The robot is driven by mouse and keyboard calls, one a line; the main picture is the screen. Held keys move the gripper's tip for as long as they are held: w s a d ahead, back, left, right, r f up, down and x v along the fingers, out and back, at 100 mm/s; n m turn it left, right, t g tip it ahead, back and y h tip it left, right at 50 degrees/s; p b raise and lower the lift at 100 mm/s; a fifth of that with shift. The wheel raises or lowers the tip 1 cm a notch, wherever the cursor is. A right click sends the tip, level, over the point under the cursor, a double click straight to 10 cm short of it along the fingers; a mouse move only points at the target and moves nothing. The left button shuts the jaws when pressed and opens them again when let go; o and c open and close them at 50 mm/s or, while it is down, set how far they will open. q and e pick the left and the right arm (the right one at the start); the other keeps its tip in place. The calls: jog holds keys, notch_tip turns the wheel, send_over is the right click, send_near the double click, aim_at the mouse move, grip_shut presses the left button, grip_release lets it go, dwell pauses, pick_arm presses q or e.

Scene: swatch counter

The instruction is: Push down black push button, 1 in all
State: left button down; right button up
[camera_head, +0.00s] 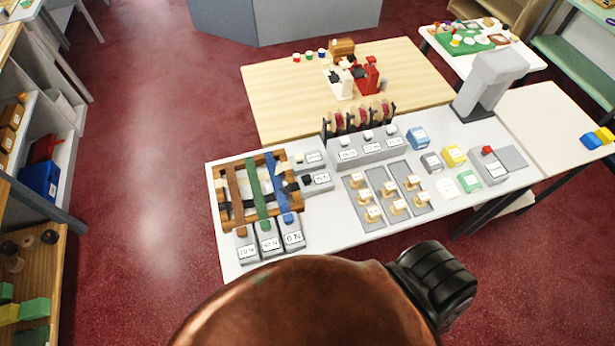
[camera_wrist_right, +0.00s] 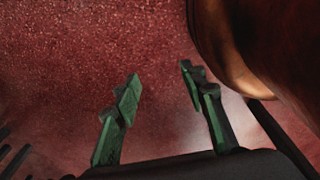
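A dark knob (camera_head: 306,180) sits on a small grey box (camera_head: 318,184) with a white label, just right of the wooden frame on the white counter. It is too small to tell for sure that it is the black push button. A dark grey block (camera_head: 431,163) with a label stands farther right. My right gripper (camera_wrist_right: 160,78) shows only in the right wrist view. Its two green fingers are apart with nothing between them, over the red floor. It is away from the counter items. My left gripper is not in view.
The white counter (camera_head: 370,235) also holds a wooden frame (camera_head: 225,198) with coloured strips, grey trays with tan knobs (camera_head: 397,205), a box with a red button (camera_head: 487,150), and a tall grey stand (camera_head: 492,80). My copper-coloured body part hides the near counter edge.

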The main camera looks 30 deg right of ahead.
grip_shut()
dwell(1.4)
